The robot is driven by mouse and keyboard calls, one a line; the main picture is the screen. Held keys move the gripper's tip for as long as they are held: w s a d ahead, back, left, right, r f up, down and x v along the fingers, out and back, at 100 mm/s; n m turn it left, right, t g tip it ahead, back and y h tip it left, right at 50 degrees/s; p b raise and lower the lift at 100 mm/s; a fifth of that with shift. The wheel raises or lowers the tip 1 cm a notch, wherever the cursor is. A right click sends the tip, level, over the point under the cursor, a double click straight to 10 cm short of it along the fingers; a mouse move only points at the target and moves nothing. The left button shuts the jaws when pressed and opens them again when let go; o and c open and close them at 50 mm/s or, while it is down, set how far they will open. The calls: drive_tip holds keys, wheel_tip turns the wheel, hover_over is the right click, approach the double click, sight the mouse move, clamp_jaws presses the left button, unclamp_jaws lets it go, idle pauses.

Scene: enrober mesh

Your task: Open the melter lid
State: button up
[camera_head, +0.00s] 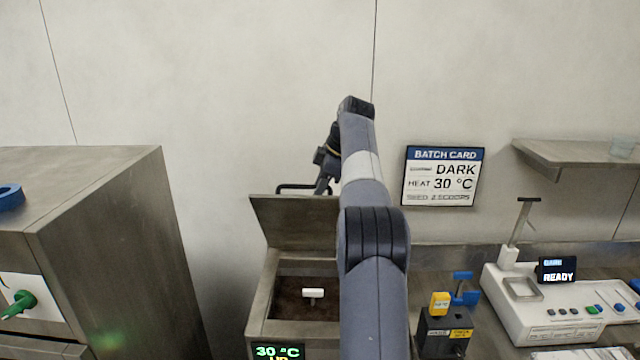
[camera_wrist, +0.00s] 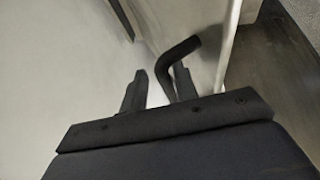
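The melter (camera_head: 257,325) is a steel box at the bottom middle of the head view. Its lid (camera_head: 290,222) stands raised at the back, leaving the dark brown well (camera_head: 290,298) uncovered. A dark bar handle (camera_head: 285,187) is at the lid's top edge; it also shows in the wrist view (camera_wrist: 178,52) as a bent bar. My gripper (camera_head: 321,186) is at the handle, partly hidden by my arm. In the wrist view my gripper (camera_wrist: 158,80) has its fingers apart, with the handle's bend between them, closer to the right finger. Contact cannot be told.
A white-handled item (camera_head: 313,293) sits in the well. A steel cabinet (camera_head: 110,240) stands at left. A black block with yellow and blue tags (camera_head: 445,330) and a white device reading READY (camera_head: 540,310) are at right. A batch card (camera_head: 442,176) and shelf (camera_head: 575,155) are on the wall.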

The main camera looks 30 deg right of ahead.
drive_tip(key=shift+o, duration=0.3)
drive_tip(key=shift+s+a+r, duration=0.15)
drive_tip(key=shift+r, duration=0.2)
drive_tip(key=shift+s+r, duration=0.2)
drive_tip(key=shift+r, duration=0.35)
drive_tip(key=shift+s+d+r, duration=0.5)
drive_tip(key=shift+r, duration=0.25)
drive_tip(key=s+d+b, duration=0.3)
drive_tip(key=s+d, duration=0.2)
drive_tip(key=s, duration=0.5)
drive_tip(key=shift+d+b, duration=0.35)
drive_tip(key=shift+d, duration=0.05)
